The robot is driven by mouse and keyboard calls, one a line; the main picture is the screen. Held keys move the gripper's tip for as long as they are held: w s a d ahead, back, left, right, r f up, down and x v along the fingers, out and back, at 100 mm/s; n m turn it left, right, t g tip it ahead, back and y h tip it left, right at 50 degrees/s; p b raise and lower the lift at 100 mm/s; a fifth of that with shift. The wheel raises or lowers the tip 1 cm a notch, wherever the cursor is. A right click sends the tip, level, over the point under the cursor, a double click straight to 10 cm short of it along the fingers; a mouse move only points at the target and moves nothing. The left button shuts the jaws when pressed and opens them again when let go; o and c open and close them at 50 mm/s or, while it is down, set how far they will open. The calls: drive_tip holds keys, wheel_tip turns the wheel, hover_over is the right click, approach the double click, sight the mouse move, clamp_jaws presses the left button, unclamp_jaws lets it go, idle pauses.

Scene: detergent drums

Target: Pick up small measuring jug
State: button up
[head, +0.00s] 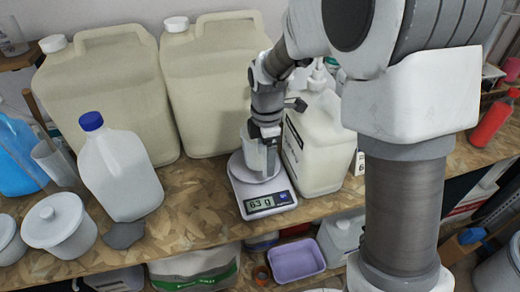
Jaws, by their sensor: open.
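A small pale translucent jug (250,158) stands on the round plate of a white kitchen scale (241,198). The scale's display shows a reading that looks like 63 g. My gripper (267,146) points down right at the jug, with its dark fingers over the jug's upper part. It is open, and my fingers hide part of the jug's rim. I cannot tell whether a finger touches the jug.
A white pump jug (318,142) stands close on the right of the scale. Two large cream canisters (105,90) stand behind. A blue-capped bottle (120,170) and a lidded white pot (58,228) are on the left. The wooden shelf (195,225) is bare before the scale's left.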

clamp_jaws()
idle(0.4)
drive_tip(key=shift+r, duration=0.15)
